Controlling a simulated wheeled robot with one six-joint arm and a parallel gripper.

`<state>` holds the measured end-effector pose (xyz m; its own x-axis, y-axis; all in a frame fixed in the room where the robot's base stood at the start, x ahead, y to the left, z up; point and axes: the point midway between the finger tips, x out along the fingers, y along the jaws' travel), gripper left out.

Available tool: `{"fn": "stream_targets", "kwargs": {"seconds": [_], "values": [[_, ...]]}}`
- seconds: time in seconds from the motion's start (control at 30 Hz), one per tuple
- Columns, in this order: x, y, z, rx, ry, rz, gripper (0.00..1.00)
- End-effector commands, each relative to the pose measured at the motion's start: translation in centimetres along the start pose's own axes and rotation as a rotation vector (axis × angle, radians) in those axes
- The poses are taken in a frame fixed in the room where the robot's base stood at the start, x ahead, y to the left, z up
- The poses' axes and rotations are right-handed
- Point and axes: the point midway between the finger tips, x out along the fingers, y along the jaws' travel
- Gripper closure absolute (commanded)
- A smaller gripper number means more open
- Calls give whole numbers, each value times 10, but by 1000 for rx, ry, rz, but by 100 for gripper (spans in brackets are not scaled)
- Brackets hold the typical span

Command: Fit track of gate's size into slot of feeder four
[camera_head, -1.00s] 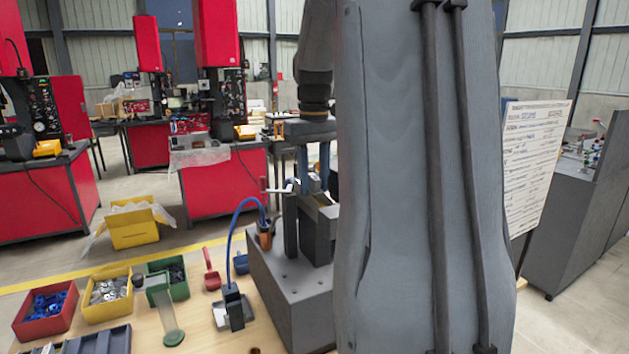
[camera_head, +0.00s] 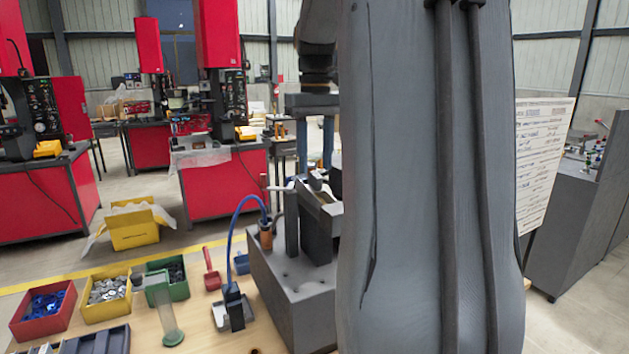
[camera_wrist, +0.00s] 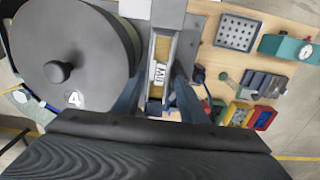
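Feeder four shows in the wrist view as a round grey bowl (camera_wrist: 70,40) with a white "4" on it. Beside it, a track (camera_wrist: 158,72) with a yellowish surface and a white label lies lengthwise in a narrow grey channel; the label's print is too small to read surely. My gripper (camera_wrist: 158,100) has its two blue fingers apart, one on each side of the channel. In the head view my gripper (camera_head: 314,165) hangs above the dark upright blocks (camera_head: 317,230) on the grey base (camera_head: 290,285). How deep the track sits cannot be told.
On the wooden bench are a red bin (camera_head: 45,325), a yellow bin (camera_head: 107,312), a green bin (camera_head: 178,290) and a blue-hosed fixture (camera_head: 235,312). The wrist view shows a holed plate (camera_wrist: 237,31) and a green gauge (camera_wrist: 290,48). My arm hides the head view's right middle.

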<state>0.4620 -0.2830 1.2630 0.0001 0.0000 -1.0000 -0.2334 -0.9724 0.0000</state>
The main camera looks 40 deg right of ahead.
Motion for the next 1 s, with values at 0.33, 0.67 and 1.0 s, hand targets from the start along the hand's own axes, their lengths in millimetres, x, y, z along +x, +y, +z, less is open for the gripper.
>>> {"fn": "stream_targets", "kwargs": {"seconds": [0.33, 0.67, 1.0], "values": [[-55, 0, -1, 0, 2, 1, 61], [-64, 0, 0, 0, 0, 0, 61], [-64, 0, 0, 0, 0, 0, 61]]}}
